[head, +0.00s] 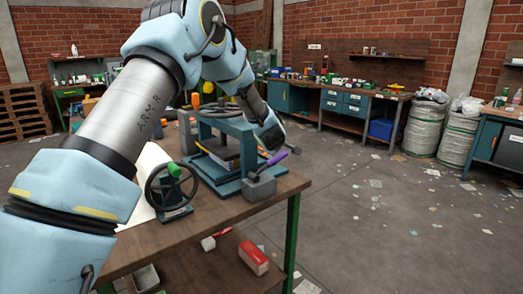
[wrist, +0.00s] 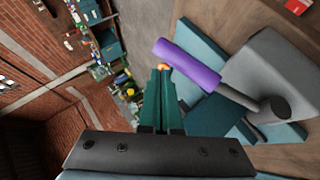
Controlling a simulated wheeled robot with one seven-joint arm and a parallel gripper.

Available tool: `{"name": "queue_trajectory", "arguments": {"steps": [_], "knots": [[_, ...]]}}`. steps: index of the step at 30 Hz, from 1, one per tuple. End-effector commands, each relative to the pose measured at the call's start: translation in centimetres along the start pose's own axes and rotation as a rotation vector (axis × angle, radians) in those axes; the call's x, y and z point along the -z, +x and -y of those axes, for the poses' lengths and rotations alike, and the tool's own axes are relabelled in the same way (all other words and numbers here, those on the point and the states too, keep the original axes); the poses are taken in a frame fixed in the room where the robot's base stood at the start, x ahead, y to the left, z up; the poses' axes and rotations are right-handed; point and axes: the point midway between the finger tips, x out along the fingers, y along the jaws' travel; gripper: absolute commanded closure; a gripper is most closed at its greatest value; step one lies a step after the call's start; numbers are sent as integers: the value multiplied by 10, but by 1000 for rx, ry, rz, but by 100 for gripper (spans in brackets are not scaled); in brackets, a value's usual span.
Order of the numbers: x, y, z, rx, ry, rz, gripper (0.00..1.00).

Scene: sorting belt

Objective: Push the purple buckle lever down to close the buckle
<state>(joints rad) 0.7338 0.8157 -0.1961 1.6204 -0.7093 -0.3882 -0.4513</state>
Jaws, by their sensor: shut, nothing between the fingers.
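The purple buckle lever (head: 277,157) slants up and to the right from a grey block (head: 259,188) at the right edge of the workbench in the head view. In the wrist view, the purple lever (wrist: 188,63) lies across the upper middle, its metal rod running to a dark pivot on the grey block (wrist: 272,72). My gripper (wrist: 164,72) is shut and empty. Its green fingers end just beside the lever's free end; whether they touch it, I cannot tell. In the head view, my wrist is just above the lever and the fingertips are hard to make out.
A blue-green press frame (head: 222,128) stands behind the block. A black handwheel with a green knob (head: 173,187) stands to its left on the wooden workbench (head: 190,236). A red box (head: 253,257) lies below the bench top. The floor to the right is open, with scattered litter.

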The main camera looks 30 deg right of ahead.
Motion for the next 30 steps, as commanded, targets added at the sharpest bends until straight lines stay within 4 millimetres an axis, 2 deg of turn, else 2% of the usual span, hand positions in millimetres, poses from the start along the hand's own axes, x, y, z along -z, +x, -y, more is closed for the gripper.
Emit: {"name": "queue_trajectory", "arguments": {"steps": [1, 4, 6, 12, 16, 21, 30], "knots": [[12, -7, -11, -4, -1, -5, 100], [31, -16, -26, -7, -2, -8, 100], [22, -28, -29, -10, 3, -5, 100], [19, -67, -51, -9, 0, -6, 100], [18, -85, -61, -7, 0, -7, 100], [17, -96, -67, -5, -1, -7, 100], [17, -98, -68, -5, -1, -7, 100]]}}
